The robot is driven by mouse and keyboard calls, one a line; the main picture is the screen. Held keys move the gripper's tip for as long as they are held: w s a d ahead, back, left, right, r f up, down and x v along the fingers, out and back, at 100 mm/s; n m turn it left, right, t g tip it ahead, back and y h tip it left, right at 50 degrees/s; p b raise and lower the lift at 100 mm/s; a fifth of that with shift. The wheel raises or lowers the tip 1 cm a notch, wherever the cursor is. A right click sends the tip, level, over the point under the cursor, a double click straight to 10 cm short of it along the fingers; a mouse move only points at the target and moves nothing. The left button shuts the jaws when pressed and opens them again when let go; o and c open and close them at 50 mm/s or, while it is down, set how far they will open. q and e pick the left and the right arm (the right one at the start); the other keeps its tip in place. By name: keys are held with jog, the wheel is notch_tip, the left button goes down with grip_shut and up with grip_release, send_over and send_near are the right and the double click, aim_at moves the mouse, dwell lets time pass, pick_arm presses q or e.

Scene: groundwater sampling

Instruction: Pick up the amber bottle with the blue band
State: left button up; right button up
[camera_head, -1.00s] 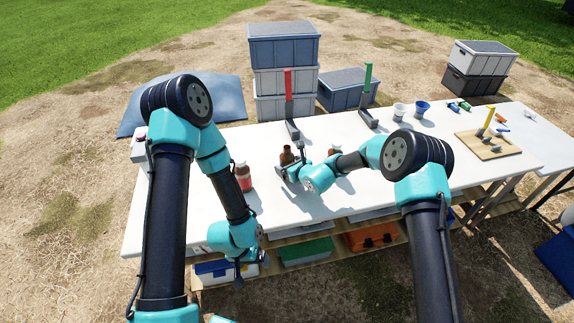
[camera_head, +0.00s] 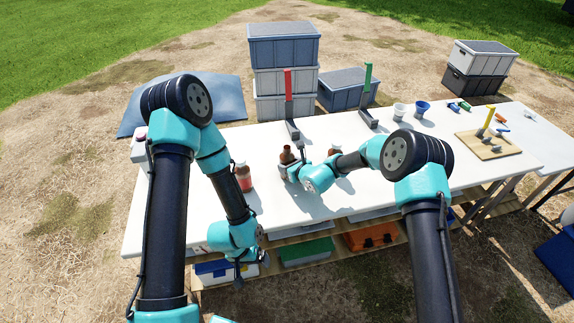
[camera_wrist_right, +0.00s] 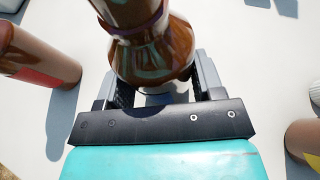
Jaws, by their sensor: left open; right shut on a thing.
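An amber bottle (camera_head: 287,152) stands at the middle of the white table, and it fills the top of the right wrist view (camera_wrist_right: 152,52). My right gripper (camera_head: 287,166) is shut on this bottle, with a finger on either side of it in the wrist view. I cannot make out a blue band on it; the gripper hides part of its body. A second amber bottle with a red band (camera_head: 243,178) stands to the left. A third amber bottle (camera_head: 334,150) is partly hidden behind my right arm. My left gripper (camera_head: 239,280) is open and empty at the table's front edge.
A red-topped stand (camera_head: 289,108) and a green-topped stand (camera_head: 367,98) are behind the bottles. A white cup (camera_head: 399,111), a blue cup (camera_head: 421,108) and a wooden board (camera_head: 487,146) are to the right.

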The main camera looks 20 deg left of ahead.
aim_at(291, 159)
jog(key=shift+c, duration=1.1)
jog(key=shift+r, duration=0.1)
jog(key=shift+r, duration=0.55)
notch_tip(291, 159, up, 2)
jog(key=shift+r, duration=0.2)
jog(key=s+d+r, duration=0.1)
jog(key=s+d, duration=0.3)
jog(key=s, duration=1.1)
jog(key=shift+s+d+r, duration=0.15)
jog(key=shift+s+r, duration=0.05)
